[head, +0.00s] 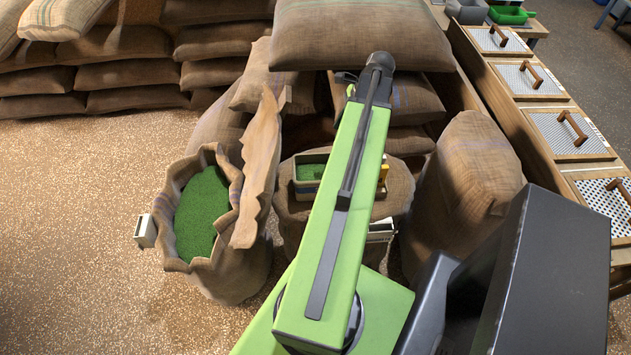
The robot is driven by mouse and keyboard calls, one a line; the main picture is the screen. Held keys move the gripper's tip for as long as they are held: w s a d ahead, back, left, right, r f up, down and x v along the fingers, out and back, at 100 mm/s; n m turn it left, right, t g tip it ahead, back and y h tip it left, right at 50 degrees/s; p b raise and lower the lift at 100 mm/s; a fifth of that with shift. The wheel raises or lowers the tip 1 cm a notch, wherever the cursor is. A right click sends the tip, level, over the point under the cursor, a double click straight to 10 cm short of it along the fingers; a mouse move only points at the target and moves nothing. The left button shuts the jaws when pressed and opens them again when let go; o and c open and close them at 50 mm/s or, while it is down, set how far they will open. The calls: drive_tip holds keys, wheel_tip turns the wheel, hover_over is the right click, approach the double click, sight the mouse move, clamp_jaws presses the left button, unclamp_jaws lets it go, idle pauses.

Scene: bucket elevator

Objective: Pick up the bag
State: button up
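Several burlap bags are in the head view, and I cannot tell which one the task means. An open bag (255,268) stands left of centre with its rim rolled back and green granules (200,215) inside. A plump closed bag (360,36) lies across the top of the pile at the back. Another full bag (466,180) stands upright to the right of my arm. My green arm crosses the middle of the view, and its far joint is in front of the top bag. I do not see my gripper's fingers.
A bag (290,222) behind my arm carries a small tray (307,172) of green granules, partly hidden. Stacked bags (135,72) fill the back left. Wooden bins with handled lids (568,134) line the right. The speckled floor (75,230) at left is clear.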

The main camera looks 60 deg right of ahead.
drive_tip(key=b+x, duration=1)
drive_tip(key=x, duration=0.2)
drive_tip(key=b, duration=0.5)
hover_over(318, 173)
wheel_tip(318, 173, down, 5)
drive_tip(key=shift+w+d, duration=0.1)
drive_tip(key=shift+w, duration=0.05)
drive_tip(key=shift+r, duration=0.2)
clamp_jaws()
